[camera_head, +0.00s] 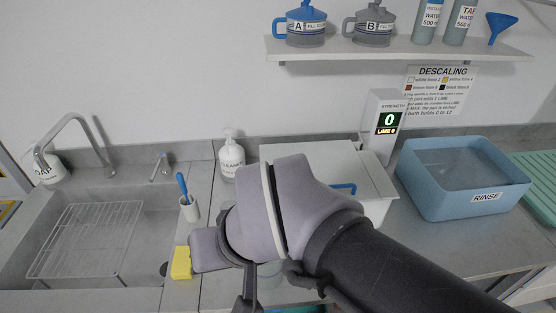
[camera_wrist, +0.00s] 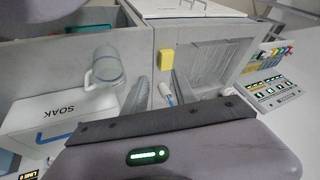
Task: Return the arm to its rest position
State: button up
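My arm crosses the lower middle of the head view, its wrist over the counter in front of the white lidded bath (camera_head: 375,185). My gripper (camera_head: 285,290) hangs below the wrist, its tips partly cut off at the bottom of the picture. In the wrist view my gripper (camera_wrist: 160,95) shows two grey fingers spread apart with nothing held between them. The small white cup with a blue brush (camera_wrist: 165,92) shows in the gap, beyond the fingers. My arm hides part of the counter and of the bath.
A sink (camera_head: 95,235) with a rack lies left. A yellow sponge (camera_head: 181,263) and cleaner bottle (camera_head: 231,155) stand near my wrist.

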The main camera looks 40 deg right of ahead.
jog(key=f+b, duration=0.3)
jog(key=a+f+b, duration=0.1)
jog(key=b, duration=0.1)
jog(key=shift+s+a+f, duration=0.1)
jog(key=shift+s+f, duration=0.2)
jog(key=shift+f, duration=0.05)
dwell(0.6)
